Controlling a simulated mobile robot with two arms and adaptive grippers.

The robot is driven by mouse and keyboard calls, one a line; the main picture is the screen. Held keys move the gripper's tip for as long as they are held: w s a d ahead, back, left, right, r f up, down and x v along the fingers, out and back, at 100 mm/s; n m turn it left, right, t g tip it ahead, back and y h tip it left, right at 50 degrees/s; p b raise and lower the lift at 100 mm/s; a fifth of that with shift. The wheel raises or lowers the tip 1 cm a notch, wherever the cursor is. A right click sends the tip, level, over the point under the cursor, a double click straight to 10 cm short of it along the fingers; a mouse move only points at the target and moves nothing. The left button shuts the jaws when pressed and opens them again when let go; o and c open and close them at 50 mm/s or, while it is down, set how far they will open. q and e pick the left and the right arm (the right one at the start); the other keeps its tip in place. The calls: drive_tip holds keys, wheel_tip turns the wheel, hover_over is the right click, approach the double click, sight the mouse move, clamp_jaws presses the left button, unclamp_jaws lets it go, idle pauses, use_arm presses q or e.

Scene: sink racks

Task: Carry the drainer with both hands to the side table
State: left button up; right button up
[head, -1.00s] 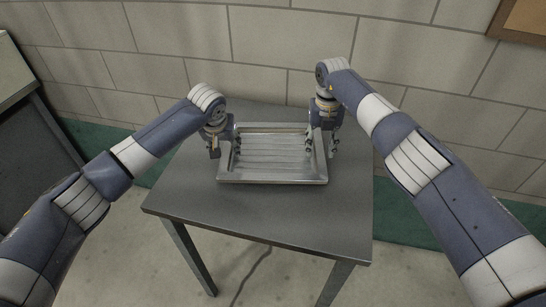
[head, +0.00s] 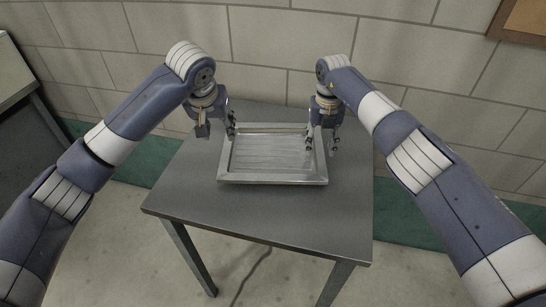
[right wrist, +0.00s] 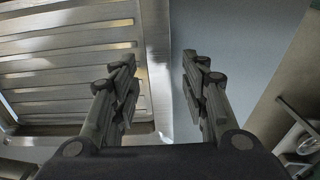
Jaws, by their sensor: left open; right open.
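The drainer (head: 270,181), a shallow metal tray with a ribbed floor, lies flat on the grey side table (head: 300,215). My left gripper (head: 216,131) is open and raised above the drainer's left rim, apart from it. My right gripper (head: 322,146) is open at the drainer's right rim. In the right wrist view, the open fingers of my right gripper (right wrist: 158,80) stand on either side of the drainer's rim (right wrist: 157,60), with the ribbed floor to the left. Whether a finger touches the rim I cannot tell.
A block wall (head: 270,50) stands close behind the table. A dark cabinet or counter (head: 35,130) is at the far left. The table's front part is bare, and open floor (head: 130,240) lies in front.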

wheel_tip(320, 180, up, 11)
idle(0.3)
idle(0.5)
